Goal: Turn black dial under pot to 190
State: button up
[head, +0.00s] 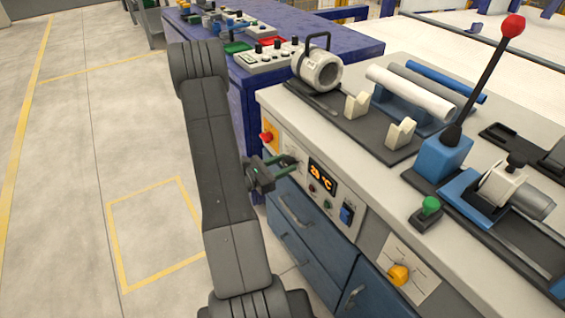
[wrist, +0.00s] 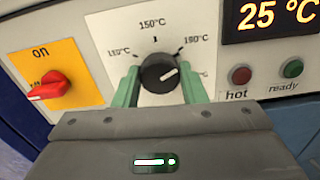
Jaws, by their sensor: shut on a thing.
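The black dial (wrist: 158,73) sits on a white plate (wrist: 110,30) in the wrist view. The labels 110, 150 and 190 °C run left to right over it; another label at the right is partly hidden. Its white mark points right and slightly up, below the 190 label. My gripper (wrist: 160,82) is shut on the dial, one green finger on each side. In the head view my gripper (head: 262,174) is at the cabinet front and hides the dial. The pot (head: 318,69), a pale cylinder with a dark handle, lies on the bench above.
A red switch (wrist: 49,86) on a yellow "on" panel is left of the dial. The display (wrist: 270,15) reads 25 °C, above a red hot lamp (wrist: 241,74) and a green ready lamp (wrist: 291,68). Drawer handles (head: 296,212) stick out below. Open floor lies to the left.

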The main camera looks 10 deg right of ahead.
jog(key=shift+n, duration=0.5)
jog(key=o, duration=1)
jog(key=p+v, duration=0.1)
jog(key=v, duration=1.3)
jog(key=shift+d, duration=0.1)
jog(key=shift+d, duration=0.15)
jog(key=x, duration=1.3)
jog(key=shift+w+d+b, duration=0.15)
jog(key=shift+d+b, duration=0.1)
jog(key=shift+b, duration=0.1)
jog(key=shift+a, duration=0.1)
